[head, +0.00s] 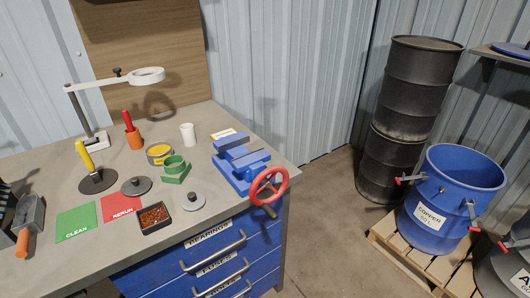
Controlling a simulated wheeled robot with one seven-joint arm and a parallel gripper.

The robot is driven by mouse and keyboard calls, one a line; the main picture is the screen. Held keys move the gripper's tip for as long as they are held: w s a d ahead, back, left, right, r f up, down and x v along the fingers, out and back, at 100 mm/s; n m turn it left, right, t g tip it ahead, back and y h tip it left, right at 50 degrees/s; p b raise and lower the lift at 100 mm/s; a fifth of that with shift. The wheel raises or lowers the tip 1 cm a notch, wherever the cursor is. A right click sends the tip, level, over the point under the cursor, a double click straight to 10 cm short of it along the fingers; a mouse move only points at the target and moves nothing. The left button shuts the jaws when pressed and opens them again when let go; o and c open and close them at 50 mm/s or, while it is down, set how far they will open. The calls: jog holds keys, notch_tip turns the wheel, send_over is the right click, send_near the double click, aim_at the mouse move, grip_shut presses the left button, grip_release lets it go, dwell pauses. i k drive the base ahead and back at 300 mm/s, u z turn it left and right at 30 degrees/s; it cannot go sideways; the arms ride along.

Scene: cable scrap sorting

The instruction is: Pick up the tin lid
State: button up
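Two round grey discs with small raised knobs look like lids. The darker one (137,186) lies above the red mat, and the lighter one (193,202) lies right of a small black tray near the bench's front edge. I cannot tell for sure which is the tin lid. A short round tin (159,154) with a yellow label stands farther back; its top looks dark, and I cannot tell whether it is covered. My gripper is not in view.
The black tray (155,218) holds reddish-brown bits. A blue vise (238,168) with a red handwheel is at right. A yellow-handled tool (86,162), red RERUN mat (121,208) and green CLEAN mat (76,222) are left.

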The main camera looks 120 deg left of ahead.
aim_at(137, 187)
jog(key=u, duration=1.65)
jog(key=k, duration=0.15)
jog(key=u, duration=0.9)
jog(key=i, duration=0.3)
jog(key=u, duration=2.5)
